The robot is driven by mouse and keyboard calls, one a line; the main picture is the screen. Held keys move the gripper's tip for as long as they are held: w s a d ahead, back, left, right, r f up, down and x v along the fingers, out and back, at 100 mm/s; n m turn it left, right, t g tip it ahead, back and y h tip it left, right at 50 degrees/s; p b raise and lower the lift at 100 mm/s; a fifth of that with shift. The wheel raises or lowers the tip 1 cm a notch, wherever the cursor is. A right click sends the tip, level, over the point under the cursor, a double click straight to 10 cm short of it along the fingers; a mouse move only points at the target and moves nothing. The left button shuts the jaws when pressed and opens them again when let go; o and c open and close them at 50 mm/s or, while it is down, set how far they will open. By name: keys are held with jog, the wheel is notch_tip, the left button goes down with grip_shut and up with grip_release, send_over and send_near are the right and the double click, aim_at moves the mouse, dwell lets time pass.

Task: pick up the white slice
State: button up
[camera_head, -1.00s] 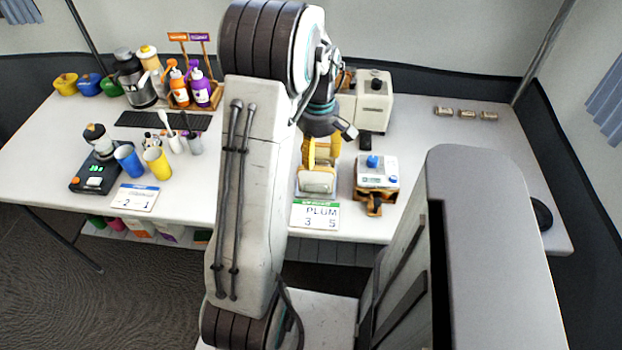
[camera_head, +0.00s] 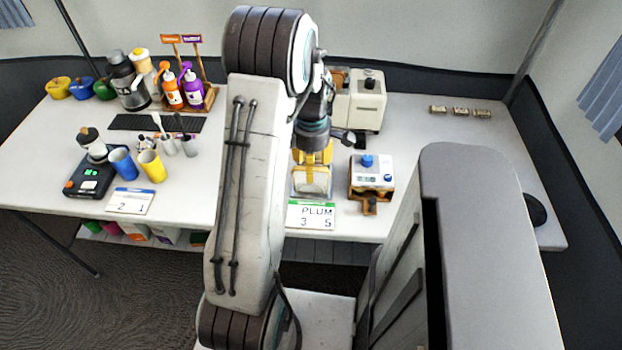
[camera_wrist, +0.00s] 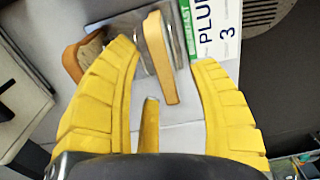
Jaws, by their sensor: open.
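The white slice (camera_head: 312,180) stands upright behind the PLUM card in the head view, its pale face toward the camera. In the wrist view the slice (camera_wrist: 160,57) shows edge-on as a tan strip. My gripper (camera_head: 313,157) is right above and behind it in the head view, pointing down. In the wrist view its yellow fingers (camera_wrist: 164,60) are spread, one on each side of the slice. I cannot tell whether either finger touches it. A short yellow piece (camera_wrist: 148,126) shows between the fingers near the palm.
A darker brown slice-like piece (camera_wrist: 84,56) lies just left of the left finger. The PLUM card (camera_head: 311,216) stands at the table's front edge. A white device on a brown stand (camera_head: 372,172) is close on the right, with a cream machine (camera_head: 367,103) behind.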

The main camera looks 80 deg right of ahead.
jog(key=shift+f, duration=1.5)
jog(key=shift+o, duration=0.3)
jog(key=c, duration=1)
